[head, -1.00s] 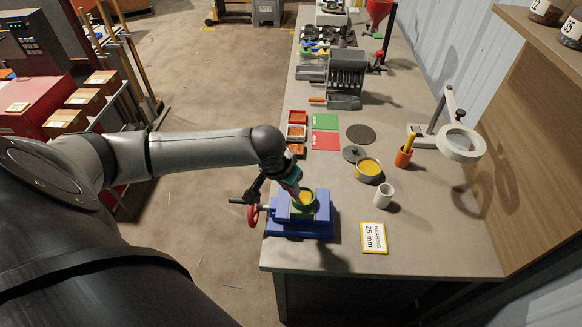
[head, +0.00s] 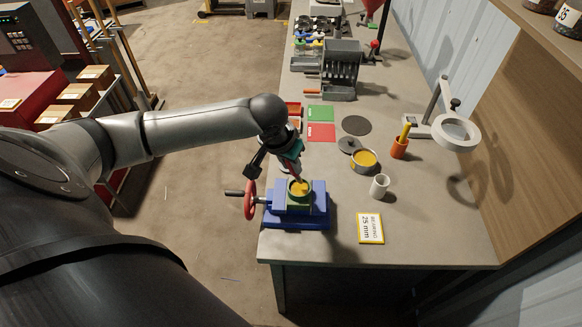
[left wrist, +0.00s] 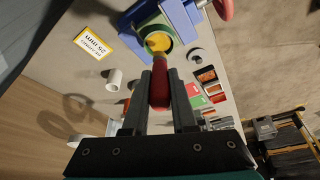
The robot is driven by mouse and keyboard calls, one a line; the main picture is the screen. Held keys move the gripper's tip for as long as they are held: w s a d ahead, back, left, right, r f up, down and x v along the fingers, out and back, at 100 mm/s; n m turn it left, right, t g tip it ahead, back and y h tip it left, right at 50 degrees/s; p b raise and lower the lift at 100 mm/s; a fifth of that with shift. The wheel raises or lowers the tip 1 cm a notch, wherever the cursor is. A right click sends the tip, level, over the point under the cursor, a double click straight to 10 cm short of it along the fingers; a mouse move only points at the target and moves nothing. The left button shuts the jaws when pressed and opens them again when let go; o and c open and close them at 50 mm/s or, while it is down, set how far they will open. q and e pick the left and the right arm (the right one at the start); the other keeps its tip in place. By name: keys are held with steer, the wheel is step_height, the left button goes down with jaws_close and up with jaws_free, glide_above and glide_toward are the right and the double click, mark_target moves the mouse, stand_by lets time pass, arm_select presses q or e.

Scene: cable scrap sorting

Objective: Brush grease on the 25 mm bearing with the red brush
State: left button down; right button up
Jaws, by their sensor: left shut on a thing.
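A blue vise (head: 318,215) with a red handwheel stands at the near left edge of the bench. A ring-shaped bearing (head: 290,195) sits in it with yellow grease in its opening; it also shows in the left wrist view (left wrist: 143,34). My left gripper (head: 287,160) is above the vise, shut on the red brush, whose handle (left wrist: 160,92) lies between the fingers in the left wrist view. The yellow brush tip points down at the bearing's opening; I cannot tell whether it touches. A card (head: 370,228) reading "BEARING 25 mm" lies right of the vise. My right gripper is out of view.
A round tin of yellow grease (head: 364,160) stands behind the vise, its dark lid (head: 348,145) beside it. A white cup (head: 380,186), an orange cup (head: 399,148) and a magnifier lamp (head: 455,133) are to the right. The bench front right is clear.

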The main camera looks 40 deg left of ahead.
arm_select(q)
steer(key=shift+r, duration=1.05)
steer(key=shift+r, duration=1.55)
